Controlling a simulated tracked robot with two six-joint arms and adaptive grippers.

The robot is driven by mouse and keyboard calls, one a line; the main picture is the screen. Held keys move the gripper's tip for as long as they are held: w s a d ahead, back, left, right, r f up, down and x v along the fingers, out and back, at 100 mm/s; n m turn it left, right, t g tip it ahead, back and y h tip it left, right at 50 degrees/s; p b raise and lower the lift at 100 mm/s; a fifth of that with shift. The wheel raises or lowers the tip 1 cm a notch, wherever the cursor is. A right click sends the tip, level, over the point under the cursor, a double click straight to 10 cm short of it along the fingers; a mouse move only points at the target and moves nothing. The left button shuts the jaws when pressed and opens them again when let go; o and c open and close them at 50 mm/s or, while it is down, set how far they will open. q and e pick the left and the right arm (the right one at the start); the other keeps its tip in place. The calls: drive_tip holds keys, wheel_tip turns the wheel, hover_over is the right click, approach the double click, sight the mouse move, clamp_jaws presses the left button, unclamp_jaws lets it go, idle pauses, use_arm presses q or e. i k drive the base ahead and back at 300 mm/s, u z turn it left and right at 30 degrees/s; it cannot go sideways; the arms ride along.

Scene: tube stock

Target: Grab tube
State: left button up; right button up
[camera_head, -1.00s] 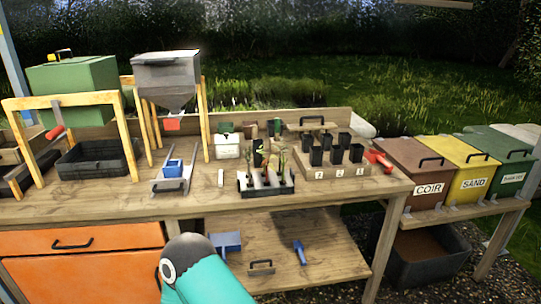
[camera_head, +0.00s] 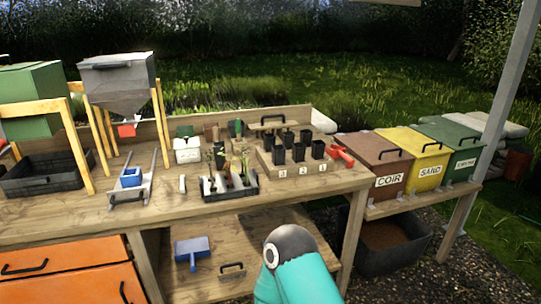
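Several black tubes stand upright in a wooden stand (camera_head: 304,171) marked 1, 2, 3 on the bench. The front row has a left tube (camera_head: 279,154), a middle tube (camera_head: 298,152) and a right tube (camera_head: 318,149), with others behind. To their left, a black tray (camera_head: 233,195) holds seedlings (camera_head: 226,172) in small containers. Neither of my grippers shows. A teal and dark link of one of my arms rises at the bottom centre, in front of the bench, apart from the tubes. I cannot tell which arm it is.
The wooden bench (camera_head: 90,220) has a grey hopper (camera_head: 118,80) on the left and a red-handled tool (camera_head: 341,155) right of the stand. Lidded bins for coir (camera_head: 385,155), sand (camera_head: 412,143) and a green bin (camera_head: 450,130) stand right. A blue dustpan (camera_head: 192,247) lies on the lower shelf.

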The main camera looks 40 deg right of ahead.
sight(220, 162)
drive_tip(key=z, duration=0.3)
drive_tip(key=i, duration=1)
drive_tip(key=u, duration=0.05)
